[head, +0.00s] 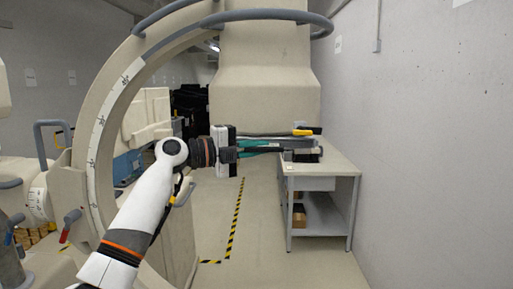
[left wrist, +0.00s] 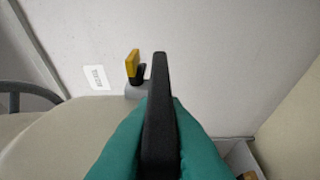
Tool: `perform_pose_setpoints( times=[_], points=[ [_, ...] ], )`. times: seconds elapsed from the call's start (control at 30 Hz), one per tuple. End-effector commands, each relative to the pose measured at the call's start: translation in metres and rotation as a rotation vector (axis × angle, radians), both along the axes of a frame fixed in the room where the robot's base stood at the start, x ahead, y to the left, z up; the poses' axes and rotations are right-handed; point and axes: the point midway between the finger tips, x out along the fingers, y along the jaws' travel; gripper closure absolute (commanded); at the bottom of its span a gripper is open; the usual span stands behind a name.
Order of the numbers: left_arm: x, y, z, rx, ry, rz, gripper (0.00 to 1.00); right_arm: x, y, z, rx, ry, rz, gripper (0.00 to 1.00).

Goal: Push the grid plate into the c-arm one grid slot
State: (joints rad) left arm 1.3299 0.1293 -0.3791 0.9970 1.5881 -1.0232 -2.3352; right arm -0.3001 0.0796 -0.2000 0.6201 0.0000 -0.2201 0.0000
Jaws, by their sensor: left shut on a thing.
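My left gripper (head: 268,147), with teal fingers, reaches in from the left in the head view. It is shut on a thin dark plate, which I take to be the grid plate (left wrist: 158,110). In the left wrist view the plate stands edge-on between the two teal fingers and points away from the camera. A grey housing with a yellow-and-black handle (head: 302,132) is just beyond the fingertips; the handle also shows in the left wrist view (left wrist: 133,66). I cannot make out the slot opening, or whether the plate touches it. My right gripper is not in view.
The large beige c-arm (head: 98,130) curves around my left arm. A grey cart (head: 340,168) with a lower shelf holding a brown box (head: 299,215) stands at the right, near the wall. Striped floor tape (head: 237,215) marks clear floor in the middle.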

Motion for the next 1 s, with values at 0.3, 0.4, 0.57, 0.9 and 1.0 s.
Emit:
perform_pose_setpoints(
  times=[0.3, 0.4, 0.57, 0.9, 1.0],
  points=[
    [0.007, -0.001, 0.002, -0.001, -0.002, -0.001, 1.0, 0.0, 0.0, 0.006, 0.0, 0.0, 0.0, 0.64],
    [0.009, -0.001, 0.002, -0.001, -0.003, -0.002, 1.0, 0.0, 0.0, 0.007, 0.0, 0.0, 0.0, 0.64],
    [0.01, -0.001, 0.001, -0.001, -0.004, -0.001, 0.68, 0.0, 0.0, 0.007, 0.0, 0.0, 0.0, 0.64],
    [0.01, 0.001, -0.003, 0.002, 0.004, -0.001, 0.64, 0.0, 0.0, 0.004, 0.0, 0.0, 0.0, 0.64],
    [0.007, 0.009, -0.005, 0.001, 0.001, 0.0, 0.64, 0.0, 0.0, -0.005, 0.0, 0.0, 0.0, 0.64]
  ],
)
